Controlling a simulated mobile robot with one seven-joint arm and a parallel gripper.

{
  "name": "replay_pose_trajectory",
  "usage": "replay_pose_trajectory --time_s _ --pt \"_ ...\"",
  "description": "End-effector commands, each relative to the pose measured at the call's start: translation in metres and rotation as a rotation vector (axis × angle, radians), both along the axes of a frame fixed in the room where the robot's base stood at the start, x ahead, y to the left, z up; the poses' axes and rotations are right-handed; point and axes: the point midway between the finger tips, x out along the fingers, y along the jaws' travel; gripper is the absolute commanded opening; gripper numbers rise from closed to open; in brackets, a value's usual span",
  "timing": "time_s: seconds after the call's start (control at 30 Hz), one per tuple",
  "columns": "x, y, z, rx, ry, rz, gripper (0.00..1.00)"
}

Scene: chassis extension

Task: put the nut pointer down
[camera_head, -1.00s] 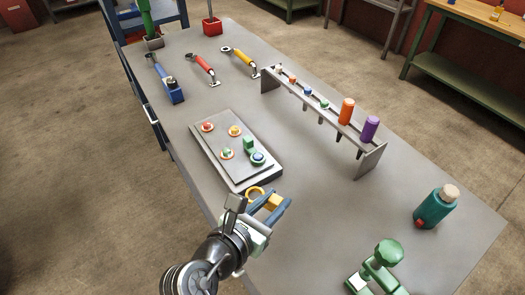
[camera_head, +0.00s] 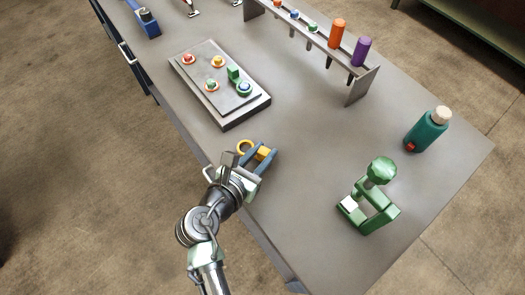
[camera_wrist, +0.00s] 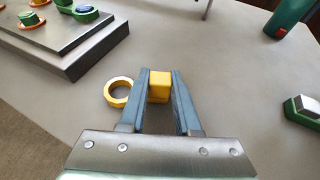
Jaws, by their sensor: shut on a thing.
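The nut pointer (camera_head: 264,153) is yellow, with a block between my gripper's blue fingers and a ring just outside the left finger. In the wrist view the nut pointer (camera_wrist: 158,88) shows its block near the fingertips. The fingers hide any join between block and ring. My gripper (camera_head: 261,157) is shut on the block near the front-left edge of the grey table (camera_head: 310,150). It also shows in the wrist view (camera_wrist: 160,75). The nut pointer is low over the tabletop; I cannot tell whether it touches.
A grey plate (camera_head: 232,119) with fittings lies beyond my gripper. A green clamp-like tool (camera_head: 375,205) and a teal bottle (camera_head: 427,132) stand to the right. A rack (camera_head: 360,88) with orange and purple handles stands behind. The table between them is bare.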

Motion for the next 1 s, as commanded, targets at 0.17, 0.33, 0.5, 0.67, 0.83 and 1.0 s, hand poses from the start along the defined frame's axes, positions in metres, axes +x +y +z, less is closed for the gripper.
replay_pose_trajectory --time_s 0.17,0.33,0.5,0.67,0.83,1.0 --pt "0.000 0.000 -0.003 -0.001 0.000 0.000 0.00" --pt "0.000 0.000 -0.003 0.000 0.000 0.000 0.61" --pt "0.000 0.000 -0.003 0.000 0.000 0.000 0.61" --pt "0.000 0.000 0.000 0.001 0.000 0.000 0.61" --pt "-0.016 0.011 0.008 0.000 0.001 0.004 0.61" --pt "-0.045 0.029 0.022 0.002 0.001 0.004 0.61"
